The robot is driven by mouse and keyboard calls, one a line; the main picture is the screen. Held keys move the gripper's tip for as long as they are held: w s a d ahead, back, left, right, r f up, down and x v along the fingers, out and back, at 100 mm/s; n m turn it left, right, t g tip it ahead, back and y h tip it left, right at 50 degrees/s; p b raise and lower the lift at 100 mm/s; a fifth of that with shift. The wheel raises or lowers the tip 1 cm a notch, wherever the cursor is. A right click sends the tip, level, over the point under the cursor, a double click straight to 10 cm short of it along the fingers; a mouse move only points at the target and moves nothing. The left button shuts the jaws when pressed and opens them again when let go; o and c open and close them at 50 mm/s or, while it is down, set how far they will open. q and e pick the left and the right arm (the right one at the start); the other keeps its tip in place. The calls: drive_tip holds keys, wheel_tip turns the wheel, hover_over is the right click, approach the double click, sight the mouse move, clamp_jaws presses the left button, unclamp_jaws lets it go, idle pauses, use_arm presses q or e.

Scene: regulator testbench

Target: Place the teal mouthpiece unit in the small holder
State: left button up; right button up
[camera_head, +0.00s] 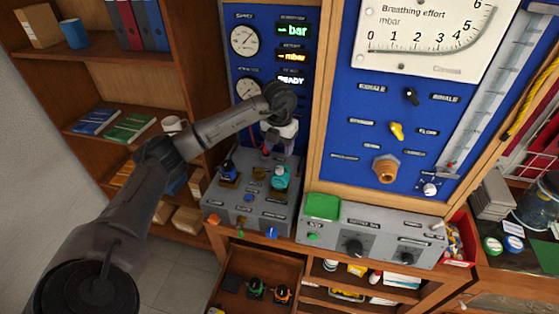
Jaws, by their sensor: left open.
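The teal mouthpiece unit (280,177) stands on the right part of the top of a grey bench box (215,196), in or on a small brass-coloured holder (277,188); I cannot tell how well it is seated. My left gripper (279,153) is just above the teal unit, pointing down, and open. The gap between its fingers and the unit is too small to judge. My right gripper is out of view.
A dark blue unit (228,171) sits in another holder on the box's left. A grey control box (375,235) with a green pad (322,206) stands to the right. The blue gauge panel (330,140) rises behind. An open drawer (262,270) with several small parts lies below.

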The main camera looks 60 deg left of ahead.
use_arm(q)
drive_tip(key=shift+r, duration=1.25)
